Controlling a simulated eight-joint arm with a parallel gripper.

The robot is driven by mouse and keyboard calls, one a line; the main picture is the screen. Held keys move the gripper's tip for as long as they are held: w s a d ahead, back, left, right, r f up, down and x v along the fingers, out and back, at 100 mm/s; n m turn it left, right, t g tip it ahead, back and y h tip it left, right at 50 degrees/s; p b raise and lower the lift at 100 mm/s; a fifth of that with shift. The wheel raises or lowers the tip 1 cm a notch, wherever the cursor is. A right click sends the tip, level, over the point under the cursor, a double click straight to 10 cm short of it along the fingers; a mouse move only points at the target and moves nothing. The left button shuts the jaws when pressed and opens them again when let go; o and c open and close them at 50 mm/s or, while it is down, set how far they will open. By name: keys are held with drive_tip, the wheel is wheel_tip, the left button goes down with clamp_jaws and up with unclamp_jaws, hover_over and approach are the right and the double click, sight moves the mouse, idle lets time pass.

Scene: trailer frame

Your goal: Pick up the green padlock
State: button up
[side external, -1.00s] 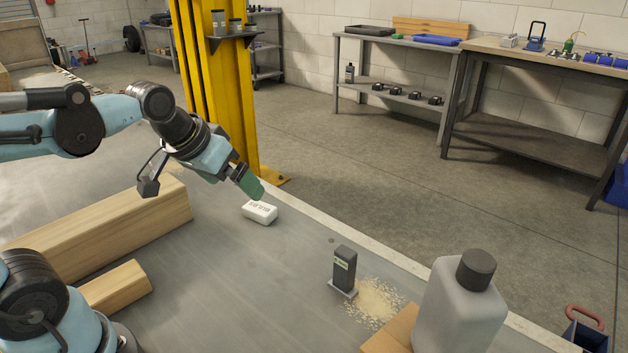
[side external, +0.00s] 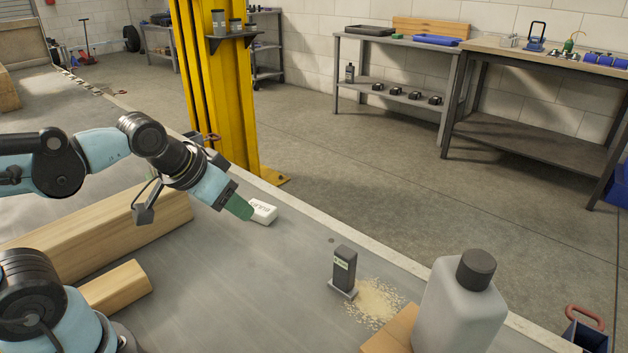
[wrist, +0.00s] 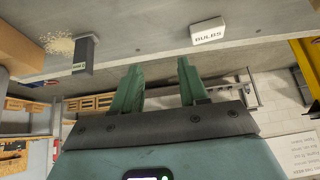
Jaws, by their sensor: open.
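I cannot make out a green padlock for certain in either view. A small green item (side external: 572,43) stands on the far right bench, too small to identify. My gripper (side external: 243,211) is low over the grey surface, beside a white box, with its green fingers pointing down and right. In the wrist view my gripper (wrist: 158,66) has its two green fingers spread apart with nothing between them.
The white box (side external: 263,211) is marked BULBS in the wrist view (wrist: 207,31). A dark upright block (side external: 344,268), spilled shavings (side external: 376,300) and a grey bottle (side external: 458,305) stand to the right. Wooden beams (side external: 110,235) lie left; a yellow post (side external: 222,100) stands behind.

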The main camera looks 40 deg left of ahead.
drive_tip(key=w+a+r+n+g+y, duration=0.2)
drive_tip(key=w+a+n+g+y, duration=0.35)
drive_tip(key=a, duration=0.75)
drive_tip(key=w+a+r+n+g+y, duration=0.15)
drive_tip(key=w+a+n+g, duration=0.55)
drive_tip(key=a, duration=0.7)
drive_tip(key=n+g, duration=0.3)
drive_tip(key=n, duration=0.2)
approach(154, 176)
drive_tip(key=a+r, duration=0.1)
drive_tip(key=a, duration=0.2)
drive_tip(key=shift+m, duration=0.25)
drive_tip(key=shift+s+r+x, duration=0.1)
drive_tip(key=shift+r+x, duration=0.05)
drive_tip(key=shift+x, duration=0.75)
drive_tip(key=shift+s+r+x, duration=0.1)
drive_tip(key=shift+r+x, duration=0.1)
drive_tip(key=shift+x, duration=0.75)
drive_tip(key=shift+s+r+x, duration=0.1)
drive_tip(key=shift+r+x, duration=0.05)
drive_tip(key=shift+x, duration=0.75)
drive_tip(key=shift+a, duration=0.1)
clamp_jaws()
